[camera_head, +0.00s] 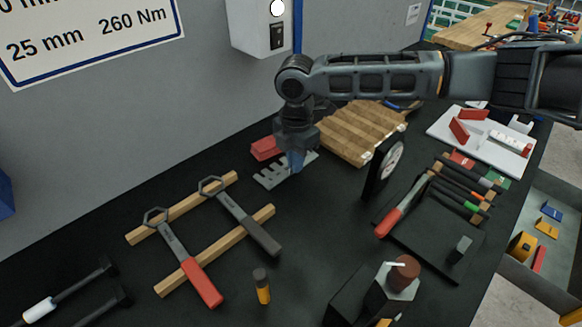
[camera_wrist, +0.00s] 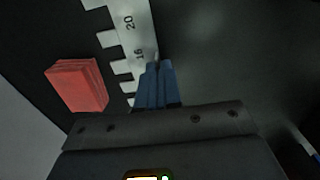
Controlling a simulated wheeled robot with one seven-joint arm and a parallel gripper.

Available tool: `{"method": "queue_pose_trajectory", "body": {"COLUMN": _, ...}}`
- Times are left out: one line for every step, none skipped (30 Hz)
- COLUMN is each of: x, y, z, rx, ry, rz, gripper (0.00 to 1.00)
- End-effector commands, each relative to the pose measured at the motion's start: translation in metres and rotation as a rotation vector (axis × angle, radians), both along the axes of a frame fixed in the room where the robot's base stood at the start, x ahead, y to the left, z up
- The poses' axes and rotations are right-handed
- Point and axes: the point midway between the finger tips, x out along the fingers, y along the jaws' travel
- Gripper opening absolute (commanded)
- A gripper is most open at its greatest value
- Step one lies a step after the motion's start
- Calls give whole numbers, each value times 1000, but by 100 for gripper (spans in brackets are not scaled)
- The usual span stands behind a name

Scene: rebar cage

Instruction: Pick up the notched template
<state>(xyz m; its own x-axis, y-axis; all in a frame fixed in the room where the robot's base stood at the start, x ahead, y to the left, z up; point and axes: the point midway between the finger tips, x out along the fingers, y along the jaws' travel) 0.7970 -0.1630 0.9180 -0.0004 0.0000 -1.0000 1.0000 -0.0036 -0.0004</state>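The notched template (camera_head: 272,178) is a thin grey plate with comb-like teeth, low over the black bench top near the wall. In the wrist view the template (camera_wrist: 131,32) shows its face with the numbers 20 and 16 and teeth along its left side. My gripper (camera_head: 296,161) points down at the template's middle. In the wrist view its blue fingers (camera_wrist: 158,68) are close together over the plate's right edge, seemingly shut on it. The fingers hide part of the plate, and the exact contact is not clear. I cannot tell whether the plate touches the bench.
A red block (camera_head: 265,149) lies just beside the template, also in the wrist view (camera_wrist: 76,85). A wooden board (camera_head: 362,132) lies behind on the right, and a round dial (camera_head: 385,168) stands right. Wrenches (camera_head: 245,218) rest on wooden strips in front. Bare bench separates them.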

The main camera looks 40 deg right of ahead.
Motion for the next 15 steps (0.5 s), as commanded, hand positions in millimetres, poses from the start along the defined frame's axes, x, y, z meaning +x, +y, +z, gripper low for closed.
{"method": "queue_pose_trajectory", "body": {"x": 0, "y": 0, "z": 0, "rx": 0, "ry": 0, "rz": 0, "gripper": 0}}
{"method": "queue_pose_trajectory", "body": {"x": 0, "y": 0, "z": 0, "rx": 0, "ry": 0, "rz": 0, "gripper": 0}}
{"method": "queue_pose_trajectory", "body": {"x": 0, "y": 0, "z": 0, "rx": 0, "ry": 0, "rz": 0, "gripper": 0}}
{"method": "queue_pose_trajectory", "body": {"x": 0, "y": 0, "z": 0, "rx": 0, "ry": 0, "rz": 0, "gripper": 0}}
{"method": "queue_pose_trajectory", "body": {"x": 0, "y": 0, "z": 0, "rx": 0, "ry": 0, "rz": 0, "gripper": 0}}
{"method": "queue_pose_trajectory", "body": {"x": 0, "y": 0, "z": 0, "rx": 0, "ry": 0, "rz": 0, "gripper": 0}}
{"method": "queue_pose_trajectory", "body": {"x": 0, "y": 0, "z": 0, "rx": 0, "ry": -1, "rz": 0, "gripper": 0}}
{"method": "queue_pose_trajectory", "body": {"x": 0, "y": 0, "z": 0, "rx": 0, "ry": -1, "rz": 0, "gripper": 0}}
{"method": "queue_pose_trajectory", "body": {"x": 0, "y": 0, "z": 0, "rx": 0, "ry": -1, "rz": 0, "gripper": 0}}
{"method": "queue_pose_trajectory", "body": {"x": 0, "y": 0, "z": 0, "rx": 0, "ry": -1, "rz": 0, "gripper": 0}}
{"method": "queue_pose_trajectory", "body": {"x": 0, "y": 0, "z": 0, "rx": 0, "ry": -1, "rz": 0, "gripper": 0}}
{"method": "queue_pose_trajectory", "body": {"x": 0, "y": 0, "z": 0, "rx": 0, "ry": -1, "rz": 0, "gripper": 0}}
{"method": "queue_pose_trajectory", "body": {"x": 0, "y": 0, "z": 1, "rx": 0, "ry": -1, "rz": 0, "gripper": 0}}
{"method": "queue_pose_trajectory", "body": {"x": 0, "y": 0, "z": 2, "rx": 0, "ry": -1, "rz": 0, "gripper": 0}}
{"method": "queue_pose_trajectory", "body": {"x": 1, "y": 0, "z": 4, "rx": 0, "ry": -2, "rz": 0, "gripper": 0}}
